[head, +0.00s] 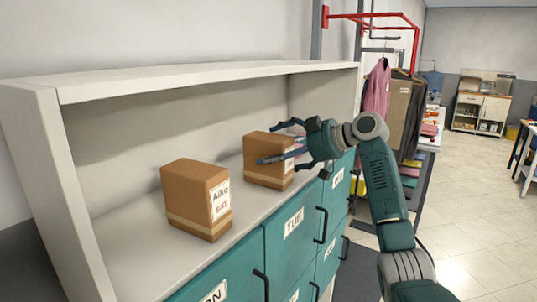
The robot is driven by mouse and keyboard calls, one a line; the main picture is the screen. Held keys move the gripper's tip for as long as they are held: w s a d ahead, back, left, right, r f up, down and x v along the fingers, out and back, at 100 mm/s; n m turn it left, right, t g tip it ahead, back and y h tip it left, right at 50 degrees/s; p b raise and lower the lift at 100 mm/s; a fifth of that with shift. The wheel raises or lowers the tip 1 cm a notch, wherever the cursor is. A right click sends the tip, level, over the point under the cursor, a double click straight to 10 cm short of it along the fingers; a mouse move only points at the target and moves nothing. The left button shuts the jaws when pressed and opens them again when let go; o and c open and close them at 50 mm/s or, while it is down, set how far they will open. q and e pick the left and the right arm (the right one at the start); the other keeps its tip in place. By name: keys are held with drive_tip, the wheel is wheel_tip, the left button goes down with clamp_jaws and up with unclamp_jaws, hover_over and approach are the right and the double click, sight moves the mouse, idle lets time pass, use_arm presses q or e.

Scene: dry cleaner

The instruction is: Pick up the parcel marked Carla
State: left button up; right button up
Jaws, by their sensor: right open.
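A brown parcel (262,176) stands upright on the shelf, farther along it. Its white label (288,165) is mostly behind my fingers, so I cannot read the name. My right gripper (269,143) is open at this parcel, with its fingers spread and pointing left across its upper part. I cannot tell whether they touch it. A second brown parcel (190,204) stands nearer on the same shelf, with a label reading Aiko, SAT. No readable Carla label shows. My left gripper is out of view.
The white shelf (137,251) has a back wall, a left side panel and a top board (200,80) overhead. Teal drawers (291,226) with dark handles and day labels lie below. Clothes hang on a red rack (390,22) behind my right arm.

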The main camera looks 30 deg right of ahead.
drive_tip(key=shift+w+a+f, duration=0.1)
drive_tip(key=shift+w+a, duration=0.15)
drive_tip(key=shift+w, duration=0.2)
drive_tip(key=shift+w+a+f, duration=0.1)
drive_tip(key=shift+w+f, duration=0.15)
drive_tip(key=shift+w, duration=0.05)
drive_tip(key=shift+c, duration=0.8)
drive_tip(key=c, duration=0.5)
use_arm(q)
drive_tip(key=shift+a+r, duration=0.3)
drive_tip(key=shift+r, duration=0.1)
use_arm(e)
drive_tip(key=shift+r, duration=0.1)
drive_tip(key=c, duration=1)
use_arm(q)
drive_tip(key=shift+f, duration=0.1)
use_arm(e)
drive_tip(key=shift+o, duration=0.2)
